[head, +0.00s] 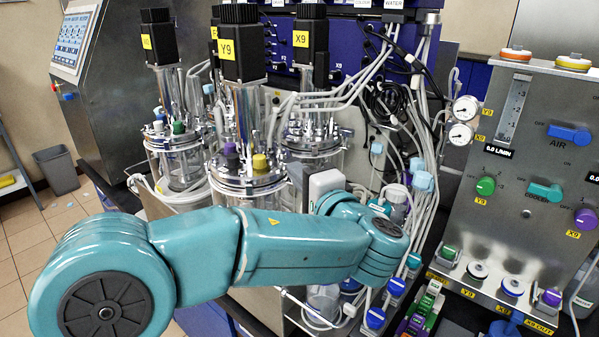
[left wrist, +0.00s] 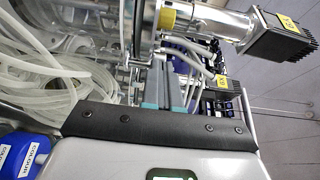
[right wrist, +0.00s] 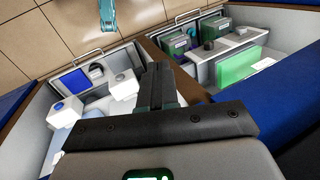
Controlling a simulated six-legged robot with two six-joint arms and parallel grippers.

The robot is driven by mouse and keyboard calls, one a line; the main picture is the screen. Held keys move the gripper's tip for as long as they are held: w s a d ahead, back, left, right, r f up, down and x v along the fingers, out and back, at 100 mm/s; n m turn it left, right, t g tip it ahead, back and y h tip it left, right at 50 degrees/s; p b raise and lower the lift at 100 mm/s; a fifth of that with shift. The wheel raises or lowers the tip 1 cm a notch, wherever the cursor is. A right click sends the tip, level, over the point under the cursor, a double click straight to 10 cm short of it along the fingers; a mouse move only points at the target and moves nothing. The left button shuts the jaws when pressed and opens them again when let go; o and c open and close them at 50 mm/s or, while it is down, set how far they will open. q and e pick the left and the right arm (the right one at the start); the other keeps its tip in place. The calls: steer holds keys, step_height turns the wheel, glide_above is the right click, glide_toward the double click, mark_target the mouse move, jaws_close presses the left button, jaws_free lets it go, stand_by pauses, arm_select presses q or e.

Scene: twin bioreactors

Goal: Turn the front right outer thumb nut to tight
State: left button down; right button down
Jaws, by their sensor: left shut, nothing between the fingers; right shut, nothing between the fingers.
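The front bioreactor labelled Y9 (head: 227,48) has a round metal head plate (head: 250,182) with a purple cap and a yellow cap on it. Small metal fittings ring its rim, but I cannot tell which one is the front right outer thumb nut. My left arm crosses in front of the vessels, and its pale hand (head: 326,184) is just right of this head plate. In the left wrist view my left gripper (left wrist: 171,64) is shut and empty, its fingers pointing toward the metal vessel tops. My right gripper (right wrist: 158,72) is shut and empty, away from the bioreactors.
Bundled tubes and cables (head: 410,150) hang right of the vessels. A metal control panel (head: 540,120) with gauges and knobs stands at the right. A second reactor (head: 301,40) labelled X9 is close behind. Below my right gripper are open drawers (right wrist: 100,70) with boxes.

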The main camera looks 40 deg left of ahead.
mark_target(279, 171)
arm_select(q)
steer(key=m+t+h+b, duration=0.2)
steer(key=b, duration=0.2)
steer(key=s+a+m+t+h+b, duration=0.1)
steer(key=m+t+h+b, duration=0.1)
steer(key=t+b, duration=0.1)
steer(key=a+m+t+h+b, duration=0.1)
steer(key=m+t+h+b, duration=0.1)
steer(key=h+b, duration=0.1)
steer(key=shift+s+a+f+m+b, duration=0.2)
steer(key=shift+a+m+b, duration=0.1)
steer(key=shift+b, duration=0.5)
steer(key=shift+a+r+m+t+h+b, duration=0.1)
steer(key=shift+a+m+t+h+b, duration=0.25)
steer(key=shift+m+t+h+b, duration=0.65)
steer(key=shift+r+h, duration=0.1)
steer(key=shift+h, duration=0.4)
steer(key=shift+a+r+b, duration=0.1)
steer(key=shift+r+b, duration=0.05)
steer(key=shift+b, duration=0.35)
steer(key=shift+s+a+r, duration=0.1)
steer(key=shift+r, duration=0.05)
